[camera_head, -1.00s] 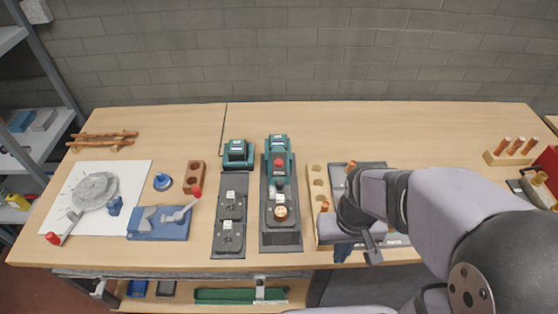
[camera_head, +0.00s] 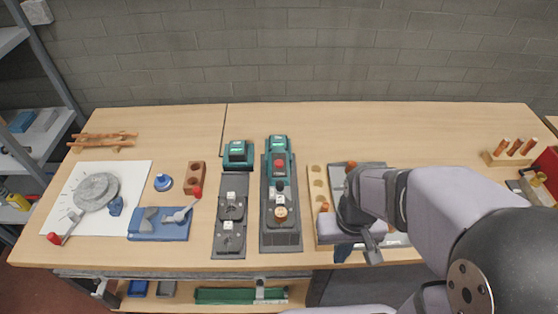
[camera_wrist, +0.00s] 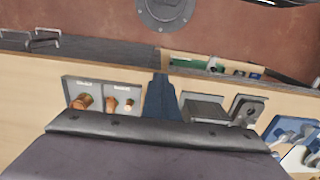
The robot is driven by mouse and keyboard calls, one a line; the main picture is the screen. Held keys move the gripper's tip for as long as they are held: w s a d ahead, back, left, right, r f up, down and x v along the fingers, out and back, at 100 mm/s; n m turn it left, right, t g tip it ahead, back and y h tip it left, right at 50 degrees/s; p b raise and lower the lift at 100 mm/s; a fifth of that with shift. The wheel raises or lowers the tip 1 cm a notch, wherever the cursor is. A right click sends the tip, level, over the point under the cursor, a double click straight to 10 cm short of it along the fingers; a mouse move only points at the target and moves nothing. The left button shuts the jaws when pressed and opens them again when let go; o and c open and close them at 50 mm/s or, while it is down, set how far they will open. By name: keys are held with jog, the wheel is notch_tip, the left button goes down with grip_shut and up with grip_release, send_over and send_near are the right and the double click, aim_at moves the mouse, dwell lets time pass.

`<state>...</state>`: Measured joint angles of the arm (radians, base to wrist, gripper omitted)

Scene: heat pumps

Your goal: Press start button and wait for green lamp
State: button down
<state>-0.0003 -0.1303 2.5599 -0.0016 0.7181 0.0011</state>
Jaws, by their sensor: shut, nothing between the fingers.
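A dark station (camera_head: 267,235) stands at mid-table with a teal unit (camera_head: 278,143) at its back. It carries a red button (camera_head: 279,162) and a copper-coloured fitting (camera_head: 280,213). I cannot tell which part is the start button. A second teal unit (camera_head: 236,150) with a small greenish display stands to the left, behind dark plates. No clearly lit green lamp shows. My gripper (camera_head: 343,252) is right of the dark station, near the table's front edge, apart from the red button. In the wrist view my gripper's dark fingers (camera_wrist: 161,84) are shut and empty.
A tray (camera_head: 326,232) with copper parts lies beneath my arm. Left are a red-brown block (camera_head: 195,177), a blue fixture (camera_head: 160,226) and a white sheet (camera_head: 80,228). A wooden peg rack (camera_head: 508,158) stands far right. The table's back middle is clear.

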jog(key=w+a+r+m+y+p, duration=0.1)
jog(key=w+a+m, duration=0.1)
jog(key=w+a, duration=0.1)
jog(key=w+a+r+m+t+y+p, duration=0.1)
jog(key=w+a+r+m+y+p, duration=0.1)
jog(key=w, duration=0.4)
jog(key=w+a+r+m+y+p, duration=0.1)
jog(key=w+a+m+p, duration=0.1)
jog(key=w+a+m, duration=0.1)
jog(key=shift+w+a+r, duration=0.35)
jog(key=shift+w+a, duration=0.35)
jog(key=shift+w, duration=0.1)
jog(key=w+a+r+m+t+y, duration=0.25)
jog(key=w+r+m+t, duration=0.2)
jog(key=w, duration=0.45)
notch_tip(320, 180, up, 4)
jog(key=m+t, duration=0.1)
jog(key=m, duration=0.5)
send_over(279, 163)
jog(key=shift+s+d+m+t+h, duration=0.3)
jog(key=shift+d+m, duration=0.15)
jog(key=shift+m, duration=0.1)
jog(key=shift+f, duration=0.15)
notch_tip(279, 163, down, 9)
jog(key=b, duration=0.8)
jog(key=shift+r, duration=0.2)
